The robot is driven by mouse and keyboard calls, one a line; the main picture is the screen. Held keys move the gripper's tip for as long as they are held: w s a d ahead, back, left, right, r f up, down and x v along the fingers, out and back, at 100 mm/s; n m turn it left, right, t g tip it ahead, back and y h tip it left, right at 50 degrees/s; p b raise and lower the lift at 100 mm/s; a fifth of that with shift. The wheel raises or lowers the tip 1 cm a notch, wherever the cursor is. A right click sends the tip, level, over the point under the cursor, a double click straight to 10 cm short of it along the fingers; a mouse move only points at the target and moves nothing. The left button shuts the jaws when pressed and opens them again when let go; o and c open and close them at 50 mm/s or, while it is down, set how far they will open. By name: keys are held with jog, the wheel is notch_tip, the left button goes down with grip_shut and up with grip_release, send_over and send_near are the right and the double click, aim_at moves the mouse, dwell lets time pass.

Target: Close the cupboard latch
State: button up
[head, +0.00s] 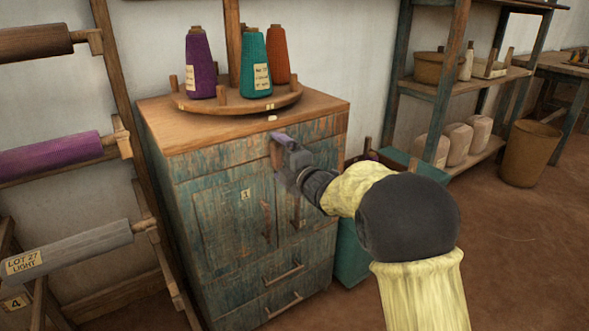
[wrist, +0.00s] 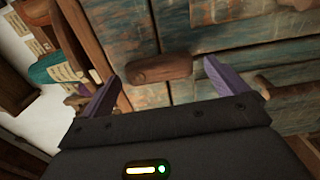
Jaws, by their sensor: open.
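The worn blue-green wooden cupboard (head: 222,215) stands in the middle of the head view. Its two small doors look shut. The latch (head: 276,152) is a brown wooden bar, upright on the upper front and partly hidden by my gripper (head: 285,151). In the wrist view the latch (wrist: 158,68) is a rounded wooden bar lying between the two purple fingers of my gripper (wrist: 162,70). The fingers are open, one on each side of the bar, with visible gaps. I cannot tell how deep the fingertips reach around it.
A round wooden stand (head: 240,104) with purple, teal and orange thread cones sits on the cupboard top. Door handles (head: 266,221) lie below my gripper. A rack with rollers (head: 70,248) is close on the left. Shelves (head: 470,85) and a bin (head: 530,152) stand at right.

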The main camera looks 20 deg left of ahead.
jog(key=p+v, duration=0.2)
jog(key=v, duration=1.5)
jog(key=shift+s+d, duration=0.1)
